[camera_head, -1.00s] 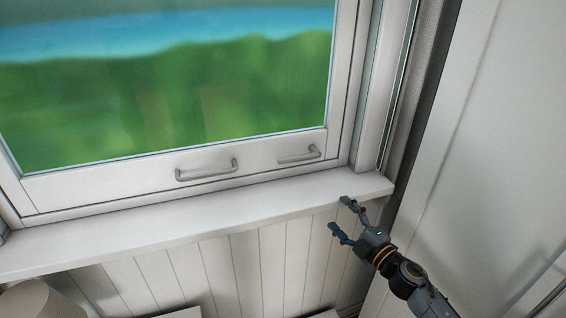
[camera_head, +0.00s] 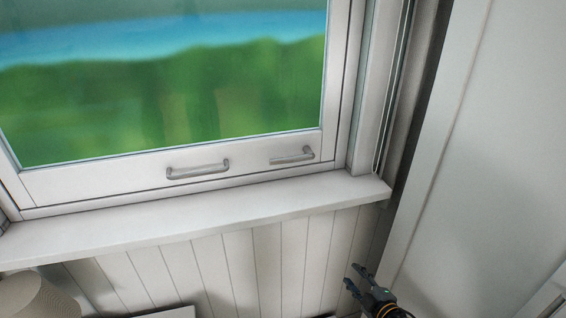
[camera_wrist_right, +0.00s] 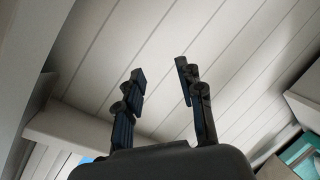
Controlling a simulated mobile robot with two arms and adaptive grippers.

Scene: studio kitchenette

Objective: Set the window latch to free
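The window latch (camera_head: 290,157) is a small grey lever on the window's bottom rail, at the right. Its arm points left from a mount at its right end and lies roughly along the rail. A longer grey pull handle (camera_head: 198,170) is to its left on the same rail. My right gripper (camera_head: 357,276) is at the bottom right, below the sill and well apart from the latch. In the right wrist view its two fingers (camera_wrist_right: 160,70) are spread with nothing between them. The latch is not visible there. My left gripper is not in view.
The white sill (camera_head: 200,222) juts out between the latch and my right gripper. White panelling (camera_head: 240,262) is below it. A tall pale panel (camera_head: 490,150) stands at the right. A beige rounded object (camera_head: 38,295) is at the bottom left.

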